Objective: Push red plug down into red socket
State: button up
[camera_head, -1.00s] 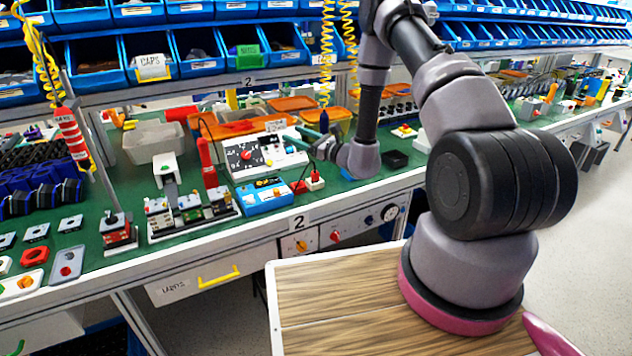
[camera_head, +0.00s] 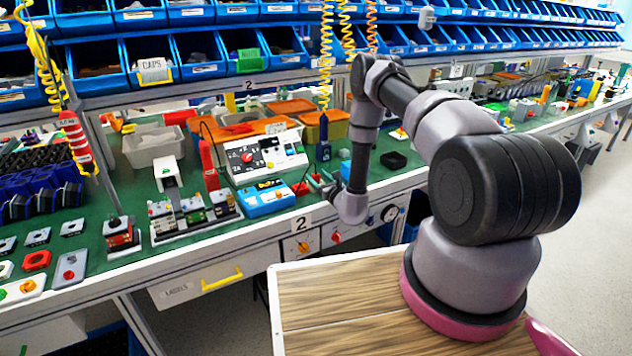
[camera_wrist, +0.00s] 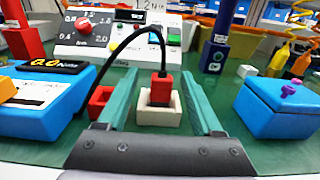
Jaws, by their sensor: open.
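A red plug (camera_wrist: 161,90) with a black cable stands upright at a cream block (camera_wrist: 158,114) in the wrist view. How deep it sits is hard to tell. The cable arches up and left, then down behind my left finger. A red block (camera_wrist: 101,101) lies left of it, partly hidden by that finger. My gripper (camera_wrist: 160,76) is open, with one teal finger on each side of the plug and cream block, apart from the plug. In the head view my gripper (camera_head: 324,184) is low at the bench's front edge and hides most of the plug and block.
A grey panel with a red knob (camera_head: 247,157) stands behind. A blue meter (camera_head: 266,198) is left of the plug; a blue box (camera_wrist: 280,108) is to the right. A dark blue post (camera_wrist: 214,50) stands behind right. Green bench top shows between them.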

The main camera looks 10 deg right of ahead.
jog(key=x, duration=0.4)
jog(key=shift+w+f, duration=0.25)
jog(key=shift+w, duration=0.05)
jog(key=shift+c, duration=0.3)
grip_shut()
jog(key=shift+r, duration=0.1)
